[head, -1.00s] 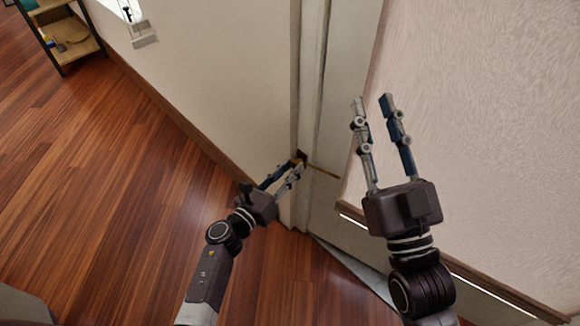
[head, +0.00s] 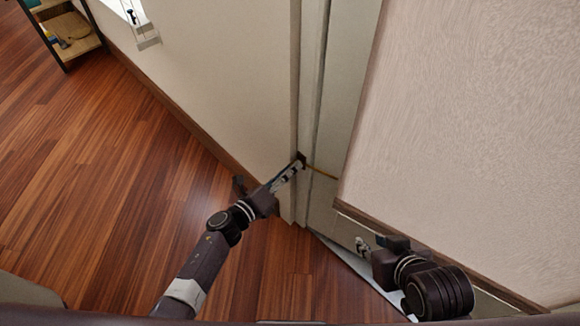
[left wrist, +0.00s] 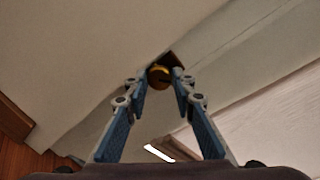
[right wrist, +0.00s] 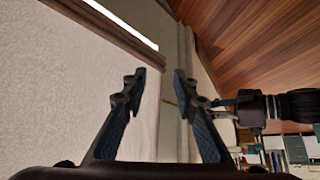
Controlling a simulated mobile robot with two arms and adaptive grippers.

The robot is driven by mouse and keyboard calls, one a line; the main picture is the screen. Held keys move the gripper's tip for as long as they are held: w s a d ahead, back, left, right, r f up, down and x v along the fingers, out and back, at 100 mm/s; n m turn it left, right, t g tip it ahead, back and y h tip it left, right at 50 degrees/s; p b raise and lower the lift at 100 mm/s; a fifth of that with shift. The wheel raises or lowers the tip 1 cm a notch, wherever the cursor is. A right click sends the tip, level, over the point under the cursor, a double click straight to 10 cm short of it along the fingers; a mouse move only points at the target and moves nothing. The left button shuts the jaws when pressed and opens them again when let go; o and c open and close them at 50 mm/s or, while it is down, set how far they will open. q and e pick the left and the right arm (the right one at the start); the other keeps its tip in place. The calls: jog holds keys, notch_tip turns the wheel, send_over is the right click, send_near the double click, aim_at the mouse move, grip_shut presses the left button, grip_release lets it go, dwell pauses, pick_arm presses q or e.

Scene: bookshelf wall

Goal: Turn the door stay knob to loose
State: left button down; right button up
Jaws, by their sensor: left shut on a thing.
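The door stay knob (left wrist: 159,76) is a small round brass knob in front of a dark bracket by the door frame. In the left wrist view it sits between the fingertips of my left gripper (left wrist: 161,82), which is shut on it. In the head view my left gripper (head: 297,163) reaches the door frame low down and hides the knob. A thin brass stay rod (head: 322,172) runs from there to the right toward the door (head: 460,150). My right gripper (right wrist: 157,76) is open and empty, low beside the door's bottom edge, apart from the knob.
The cream wall (head: 220,90) with brown baseboard is on the left of the door frame (head: 311,80). A shelf unit (head: 75,40) stands far at upper left. The wooden floor (head: 110,170) is clear.

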pick_arm(q)
jog(key=shift+w+a+n+g+h+p, duration=0.1)
jog(key=shift+n+g+h+p, duration=0.25)
jog(key=shift+n+p, duration=1.1)
jog(key=shift+a+n+g+h+p, duration=0.1)
jog(key=shift+n+g+h+p, duration=0.25)
jog(key=shift+n, duration=2.1)
pick_arm(e)
jog(key=s+d+f+g+h, duration=0.1)
jog(key=s+d+f+g, duration=0.1)
jog(key=s, duration=0.5)
jog(key=shift+s+d+f+g, duration=0.15)
jog(key=shift+f+g, duration=0.55)
jog(key=shift+g, duration=0.3)
pick_arm(q)
jog(key=c, duration=1.6)
grip_release()
